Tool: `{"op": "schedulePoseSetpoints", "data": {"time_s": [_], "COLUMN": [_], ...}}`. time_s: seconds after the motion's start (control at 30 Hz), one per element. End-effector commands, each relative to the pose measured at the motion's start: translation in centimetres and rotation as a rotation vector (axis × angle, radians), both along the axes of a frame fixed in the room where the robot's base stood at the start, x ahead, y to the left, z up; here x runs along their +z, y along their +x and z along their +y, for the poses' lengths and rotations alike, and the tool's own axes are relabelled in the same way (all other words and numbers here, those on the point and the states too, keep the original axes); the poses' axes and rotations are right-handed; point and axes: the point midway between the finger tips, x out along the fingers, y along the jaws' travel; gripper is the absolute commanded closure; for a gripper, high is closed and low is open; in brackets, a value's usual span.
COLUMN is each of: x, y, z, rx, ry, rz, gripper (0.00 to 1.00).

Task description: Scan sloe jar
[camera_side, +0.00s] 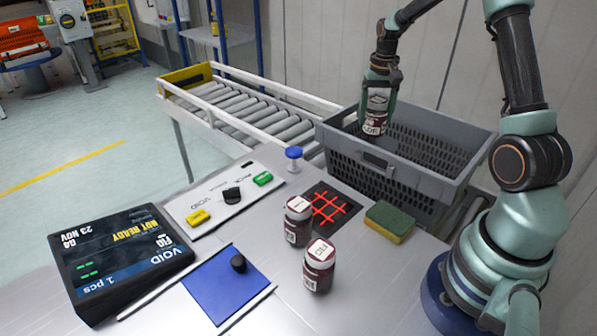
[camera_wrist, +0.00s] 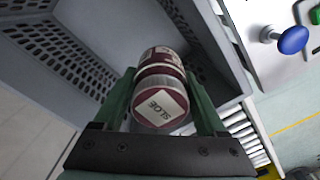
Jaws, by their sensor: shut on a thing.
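The sloe jar (camera_side: 374,126) is dark red with a pale label and hangs upright from my gripper (camera_side: 378,98), inside the mouth of the grey crate (camera_side: 352,150). In the wrist view its white lid label reads SLOE (camera_wrist: 160,106), and my gripper's green fingers (camera_wrist: 163,90) are shut on both its sides. A black plate with a red line grid (camera_side: 328,207), apparently the scanner window, lies on the bench in front of the crate. Its grid is partly hidden by a jar. Whether the held jar touches the crate floor cannot be told.
Two similar jars (camera_side: 298,222) (camera_side: 319,266) stand by the red grid, with a sponge (camera_side: 390,222) to the right. A display (camera_side: 120,262) shows VOID, 1 pcs and NOT READY. A button panel (camera_side: 222,195), blue plunger (camera_side: 293,155), blue pad (camera_side: 222,288) and roller conveyor (camera_side: 250,108) are around.

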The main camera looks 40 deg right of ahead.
Motion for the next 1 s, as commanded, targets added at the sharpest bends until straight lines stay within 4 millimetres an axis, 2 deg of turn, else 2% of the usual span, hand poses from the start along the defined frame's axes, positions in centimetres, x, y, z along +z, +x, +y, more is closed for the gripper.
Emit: {"op": "schedulePoseSetpoints", "data": {"time_s": [0.17, 0.53, 0.87, 1.0], "x": [2.4, 9.9, 10.0, 10.0], "y": [0.1, 0.1, 0.7, 0.2], "z": [-0.1, 0.0, 8.0, 12.9], "rx": [0.000, 0.000, 0.121, 0.198], "ry": [-0.004, -0.004, -0.005, -0.006], "rz": [-0.005, -0.005, -0.011, -0.016], "gripper": [1.00, 1.00, 1.00, 1.00]}}
